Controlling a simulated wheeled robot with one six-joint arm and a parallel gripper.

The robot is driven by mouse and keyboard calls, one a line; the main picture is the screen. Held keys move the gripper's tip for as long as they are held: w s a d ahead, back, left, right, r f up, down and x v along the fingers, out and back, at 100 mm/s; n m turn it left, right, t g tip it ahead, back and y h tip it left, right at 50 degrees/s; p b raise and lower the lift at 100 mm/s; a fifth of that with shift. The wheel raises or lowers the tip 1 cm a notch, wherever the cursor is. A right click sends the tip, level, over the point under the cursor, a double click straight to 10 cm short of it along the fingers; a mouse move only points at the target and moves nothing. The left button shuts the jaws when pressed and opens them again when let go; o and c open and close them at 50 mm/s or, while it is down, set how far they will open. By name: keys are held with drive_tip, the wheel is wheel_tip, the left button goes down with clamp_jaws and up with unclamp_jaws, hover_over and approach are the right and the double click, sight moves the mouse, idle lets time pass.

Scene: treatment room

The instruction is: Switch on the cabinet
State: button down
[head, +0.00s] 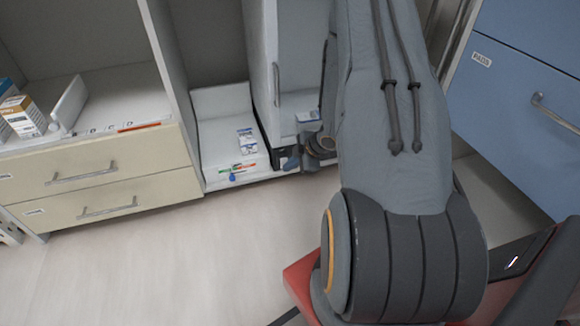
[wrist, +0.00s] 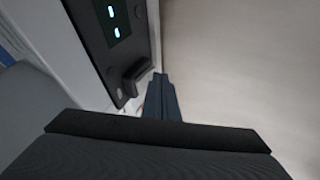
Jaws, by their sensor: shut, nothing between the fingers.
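The cabinet is a tall grey-white unit (head: 296,60) with a door handle, in the upper middle of the head view. Its black control panel (wrist: 107,50) runs along the upper left of the wrist view, with a small dark display (wrist: 114,22) showing two lit cyan marks. A dark protruding switch (wrist: 136,83) sits at the panel's lower end. My gripper (wrist: 159,82) is shut and empty, its fingertips just right of the switch; I cannot tell if they touch it. In the head view my gripper (head: 291,160) is at the cabinet's lower front, and my arm hides part of the cabinet.
Cream drawers (head: 100,172) stand left, with boxes (head: 22,116) on the shelf above. An open white bin (head: 225,120) holds a small box and pens, left of the cabinet. Blue drawers (head: 520,85) stand right. The floor (head: 170,260) in front is clear.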

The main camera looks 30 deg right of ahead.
drive_tip(key=shift+p, duration=0.35)
drive_tip(key=shift+w+f, duration=0.1)
drive_tip(key=shift+w, duration=0.05)
drive_tip(key=shift+r+p, duration=0.85)
drive_tip(key=shift+p, duration=0.3)
drive_tip(key=s+d+r+p, duration=0.1)
drive_tip(key=s+r+p, duration=0.5)
drive_tip(key=s+r, duration=0.2)
drive_tip(key=shift+s+r+p, duration=0.2)
drive_tip(key=shift+s+p, duration=0.2)
drive_tip(key=shift+s, duration=0.25)
